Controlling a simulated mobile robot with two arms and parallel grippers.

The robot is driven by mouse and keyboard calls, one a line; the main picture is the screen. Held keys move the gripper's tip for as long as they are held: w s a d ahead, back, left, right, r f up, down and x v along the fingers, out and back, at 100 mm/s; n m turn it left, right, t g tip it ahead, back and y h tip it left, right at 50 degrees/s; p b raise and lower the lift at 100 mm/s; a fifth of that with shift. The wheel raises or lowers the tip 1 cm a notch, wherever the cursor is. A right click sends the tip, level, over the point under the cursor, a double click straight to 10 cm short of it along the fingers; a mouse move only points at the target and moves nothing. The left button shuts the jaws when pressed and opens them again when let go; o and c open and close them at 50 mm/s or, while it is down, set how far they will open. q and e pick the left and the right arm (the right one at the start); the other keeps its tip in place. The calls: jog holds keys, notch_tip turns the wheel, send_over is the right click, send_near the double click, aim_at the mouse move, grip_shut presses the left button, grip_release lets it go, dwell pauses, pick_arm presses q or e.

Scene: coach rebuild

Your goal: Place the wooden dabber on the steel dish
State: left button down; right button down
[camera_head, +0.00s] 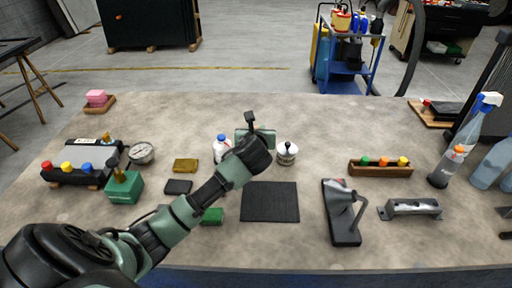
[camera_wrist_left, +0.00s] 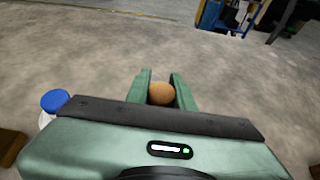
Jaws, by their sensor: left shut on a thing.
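My left gripper (camera_head: 256,136) reaches out over the middle of the bench; its arm and hand hide its fingers in the head view. In the left wrist view its two green fingers (camera_wrist_left: 160,76) are shut on a rounded brown wooden end (camera_wrist_left: 162,94), which I take for the wooden dabber. The rest of the dabber is hidden by the gripper body. A round, metal-rimmed piece with a pale face (camera_head: 141,153) lies at the left of the bench; I cannot tell whether it is the steel dish or a gauge. My right gripper is not in view.
A black mat (camera_head: 270,202) lies in front, bare. A wooden rack (camera_head: 380,168) and spray bottles (camera_head: 468,140) stand at right. The far bench middle is clear.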

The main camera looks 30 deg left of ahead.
pick_arm(q)
notch_tip(320, 180, down, 3)
jog(key=shift+f, duration=0.1)
notch_tip(320, 180, down, 4)
jog(key=shift+r, duration=0.2)
jog(key=shift+f, duration=0.3)
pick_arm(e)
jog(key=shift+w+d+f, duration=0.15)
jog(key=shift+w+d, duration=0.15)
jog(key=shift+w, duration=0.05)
pick_arm(q)
jog(key=c, duration=1.2)
grip_release()
jog(key=shift+f, duration=0.15)
